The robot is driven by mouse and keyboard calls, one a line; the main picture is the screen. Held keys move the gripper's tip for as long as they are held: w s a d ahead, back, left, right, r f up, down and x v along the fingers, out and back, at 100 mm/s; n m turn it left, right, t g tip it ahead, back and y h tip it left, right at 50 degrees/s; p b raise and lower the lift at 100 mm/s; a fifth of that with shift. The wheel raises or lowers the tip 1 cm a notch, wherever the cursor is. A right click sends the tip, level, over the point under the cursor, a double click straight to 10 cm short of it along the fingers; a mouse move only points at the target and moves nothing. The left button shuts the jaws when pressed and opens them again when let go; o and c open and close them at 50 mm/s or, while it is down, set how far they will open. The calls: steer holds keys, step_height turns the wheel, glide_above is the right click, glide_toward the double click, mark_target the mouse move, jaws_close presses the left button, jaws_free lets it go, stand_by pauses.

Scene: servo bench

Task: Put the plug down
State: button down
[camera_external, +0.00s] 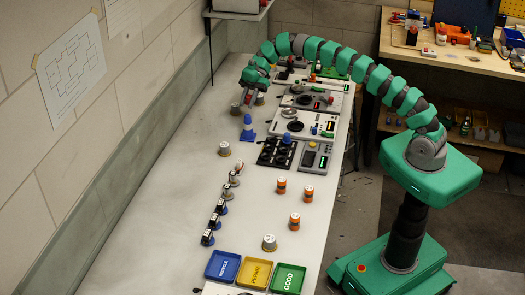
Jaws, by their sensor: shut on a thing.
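My gripper (248,98) hangs over the far left part of the long white bench, at the end of my green arm. It is shut on the plug, which is small and mostly hidden by the fingers; a reddish patch shows there. Short grey-and-brass cylinders stand close by on both sides, one at the left (235,108) and one at the right (260,99). I cannot tell whether the plug touches the bench.
Test panels line the right edge. Blue (223,277), yellow (253,284) and green (286,289) trays sit in front.

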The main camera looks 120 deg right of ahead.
steer(key=s+d+f, duration=0.1)
steer(key=f, duration=0.3)
steer(key=s+d+f, duration=0.1)
steer(key=f, duration=0.2)
steer(key=s+f, duration=0.2)
steer(key=f, duration=0.2)
steer(key=shift+d+f+b, duration=0.35)
steer(key=shift+d, duration=0.05)
steer(key=shift+f, duration=0.1)
steer(key=c, duration=1.2)
jaws_free()
